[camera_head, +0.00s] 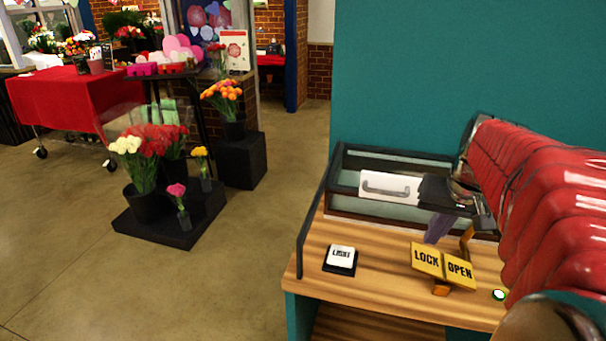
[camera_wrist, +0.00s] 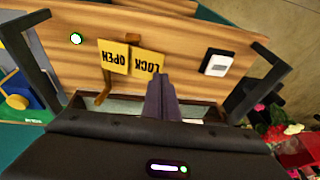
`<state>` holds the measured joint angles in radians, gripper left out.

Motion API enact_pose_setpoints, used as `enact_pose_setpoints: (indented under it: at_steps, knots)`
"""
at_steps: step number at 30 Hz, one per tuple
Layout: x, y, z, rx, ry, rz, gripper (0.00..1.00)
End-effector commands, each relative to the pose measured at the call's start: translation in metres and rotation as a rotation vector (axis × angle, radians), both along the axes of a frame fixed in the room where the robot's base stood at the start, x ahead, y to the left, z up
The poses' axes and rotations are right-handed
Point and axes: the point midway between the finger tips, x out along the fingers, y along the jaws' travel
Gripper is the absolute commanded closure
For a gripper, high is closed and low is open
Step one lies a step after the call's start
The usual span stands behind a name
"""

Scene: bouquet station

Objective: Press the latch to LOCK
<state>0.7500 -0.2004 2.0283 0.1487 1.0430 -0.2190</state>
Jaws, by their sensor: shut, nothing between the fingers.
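The latch is a yellow two-part plate on the wooden counter, with a LOCK half (camera_head: 426,259) on the left and an OPEN half (camera_head: 459,271) on the right in the head view. In the wrist view the lettering is upside down, with LOCK (camera_wrist: 148,64) on the right. An amber bar (camera_head: 466,242) rises behind the OPEN half. My gripper (camera_head: 434,238) points down with its dark purple fingers together and empty. In the wrist view its fingertips (camera_wrist: 160,78) are at the case-side edge of the LOCK half. I cannot tell whether they touch it.
A dark-framed glass case with a white handled panel (camera_head: 390,187) stands behind the latch. A white switch on a black base (camera_head: 341,259) sits left, and a round green-white light (camera_head: 499,295) sits right. A teal wall (camera_head: 450,70) rises behind. Flower buckets stand on the floor left.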

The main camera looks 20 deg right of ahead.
Motion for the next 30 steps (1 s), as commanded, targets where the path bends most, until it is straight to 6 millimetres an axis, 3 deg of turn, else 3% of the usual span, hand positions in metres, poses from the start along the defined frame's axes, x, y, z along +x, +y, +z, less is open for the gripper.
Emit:
enact_pose_setpoints:
  at_steps: [15, 30]
  knots:
    - [0.017, 0.002, -0.074, 0.002, 0.002, 0.001, 1.0]
    - [0.019, 0.008, -0.084, -0.001, -0.001, 0.003, 1.0]
